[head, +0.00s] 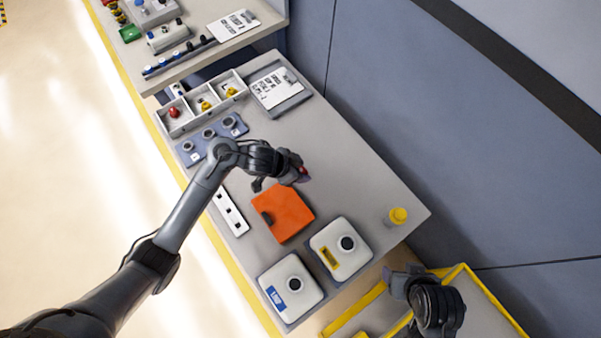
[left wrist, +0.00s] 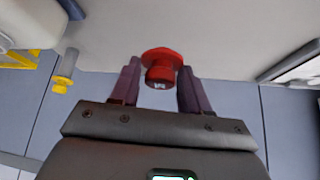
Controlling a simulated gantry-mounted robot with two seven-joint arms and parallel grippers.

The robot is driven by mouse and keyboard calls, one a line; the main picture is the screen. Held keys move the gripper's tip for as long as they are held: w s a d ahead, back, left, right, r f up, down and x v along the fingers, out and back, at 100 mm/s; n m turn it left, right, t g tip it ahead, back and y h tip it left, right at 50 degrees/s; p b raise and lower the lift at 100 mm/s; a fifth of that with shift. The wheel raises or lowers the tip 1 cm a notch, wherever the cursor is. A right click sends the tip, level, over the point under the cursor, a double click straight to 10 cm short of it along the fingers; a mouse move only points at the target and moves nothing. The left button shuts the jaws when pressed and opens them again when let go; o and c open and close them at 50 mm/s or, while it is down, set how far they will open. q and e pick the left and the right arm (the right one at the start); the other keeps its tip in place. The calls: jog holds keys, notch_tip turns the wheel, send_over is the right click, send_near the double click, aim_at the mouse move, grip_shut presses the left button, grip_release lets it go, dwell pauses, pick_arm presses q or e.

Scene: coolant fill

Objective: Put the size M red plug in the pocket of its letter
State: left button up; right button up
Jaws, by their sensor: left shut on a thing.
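My left gripper (head: 303,174) is shut on a red plug (left wrist: 160,68), which sits between the two fingertips in the left wrist view, with a wide flange and a narrower round end. In the head view the gripper is above the table, behind the orange case, and the plug is mostly hidden by the fingers. A blue-grey block (head: 212,138) with several round pockets and small letter labels lies to the left; the letters are too small to read. My right gripper (head: 390,276) is at the lower right; its finger opening is not clear.
A white divided tray (head: 188,127) holds another red plug (head: 174,112) and yellow plugs (head: 231,91). The orange case (head: 283,212), a white strip (head: 230,212), two white tanks (head: 340,250) and a yellow-capped bottle (head: 398,216) stand on the table. The table's right middle is clear.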

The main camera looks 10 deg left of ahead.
pick_arm(q)
jog(key=w+a+f+b, duration=0.1)
jog(key=w+a+f, duration=0.1)
jog(key=a, duration=0.2)
jog(key=w+a+f+b, duration=0.1)
jog(key=w+a+f, duration=0.1)
jog(key=a, duration=0.2)
jog(key=w+a+f+b, duration=0.1)
jog(key=w+a+f, duration=0.1)
jog(key=a, duration=0.1)
jog(key=shift+a+f, duration=0.2)
jog(key=shift+a, duration=0.2)
jog(key=shift+s+f+b, duration=0.1)
jog(key=shift+f+b, duration=0.3)
jog(key=shift+f, duration=1.6)
jog(key=shift+f, duration=0.2)
jog(key=o, duration=1.1)
jog(key=shift+c, duration=0.2)
jog(key=shift+r, duration=0.1)
